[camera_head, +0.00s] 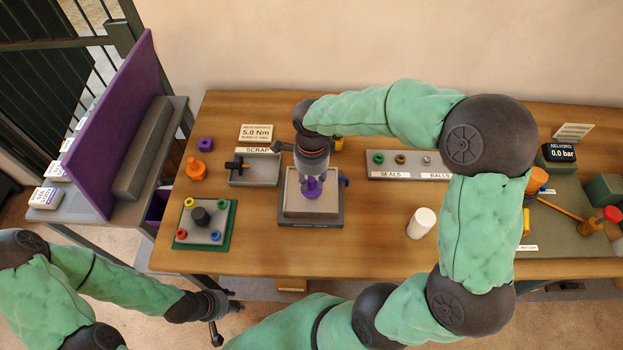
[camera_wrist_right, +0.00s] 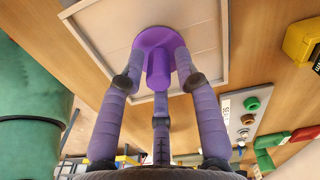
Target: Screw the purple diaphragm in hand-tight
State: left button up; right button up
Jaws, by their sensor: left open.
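The purple diaphragm (camera_head: 311,187) sits in the pale square block (camera_head: 292,200) on a grey base, near the middle of the table. In the right wrist view it shows as a flat purple disc with a stem (camera_wrist_right: 158,72), at the pale square face. My right gripper (camera_head: 311,178) is over it from above. Its purple-grey fingers (camera_wrist_right: 158,70) surround the stem; whether they press on it I cannot tell. How far the diaphragm is threaded is not visible. My left gripper (camera_head: 220,308) is open and empty, off the table's front left edge.
A green-edged tray (camera_head: 225,233) with coloured knobs stands to the left. A seals and balls tray (camera_head: 408,174) and white cylinder (camera_head: 421,223) stand to the right.

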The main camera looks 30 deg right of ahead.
dwell(0.3)
notch_tip(320, 180, up, 12)
dwell(0.6)
